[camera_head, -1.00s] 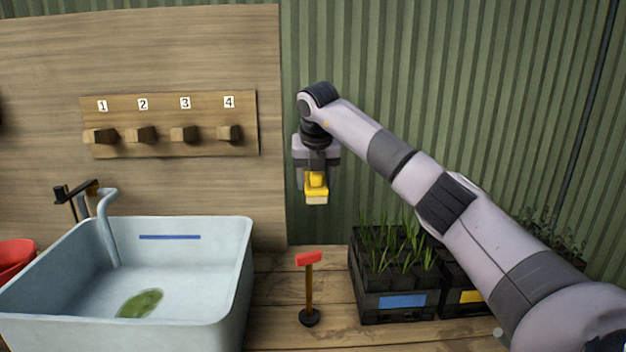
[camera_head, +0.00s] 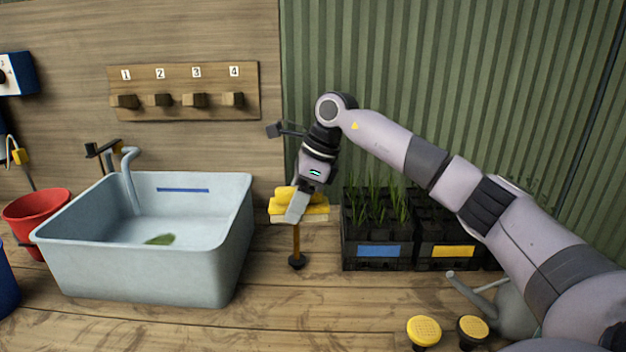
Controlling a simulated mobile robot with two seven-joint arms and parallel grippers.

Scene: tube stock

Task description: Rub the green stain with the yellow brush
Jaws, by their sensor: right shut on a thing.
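The green stain (camera_head: 160,239) lies on the inside floor of the pale blue-grey sink (camera_head: 140,275), partly hidden by the front wall. My right gripper (camera_head: 297,207) is shut on the yellow brush (camera_head: 312,199), which has a pale underside. The gripper holds the brush up to the right of the sink, outside it. My left gripper is not in view.
A tap (camera_head: 130,180) stands at the sink's back left. A red bucket (camera_head: 36,212) is left of the sink. Black plant crates with blue (camera_head: 378,251) and yellow (camera_head: 453,251) labels stand to the right. The wooden surface before the sink is clear.

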